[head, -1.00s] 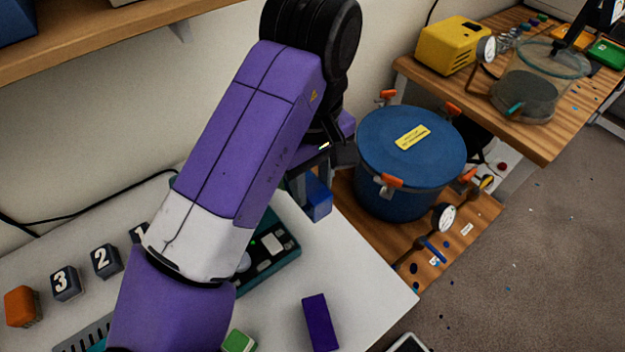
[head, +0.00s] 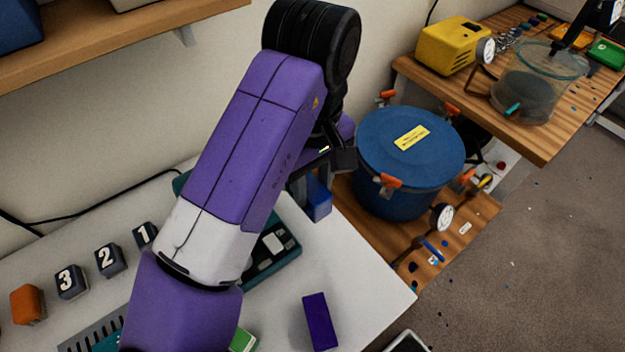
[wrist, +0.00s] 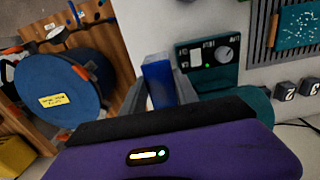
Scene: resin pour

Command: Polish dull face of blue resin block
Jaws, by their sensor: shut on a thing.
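The blue resin block (head: 318,198) is held upright between the fingers of my gripper (wrist: 158,90), above the white table near its back right edge. The block also shows in the wrist view (wrist: 159,84), with one dark finger on each side. My arm hides most of the gripper in the head view. I cannot tell which face of the block is dull. A teal box with a dial (wrist: 208,62) lies on the table close to the block; it is partly behind my arm in the head view (head: 272,245).
Dark blocks numbered 1 (head: 145,235), 2 (head: 110,260) and 3 (head: 71,282) stand left, beside an orange block (head: 28,305). A purple block (head: 320,322) lies at the front right. A blue lidded pot (head: 410,150) stands close right of my gripper on a wooden surface.

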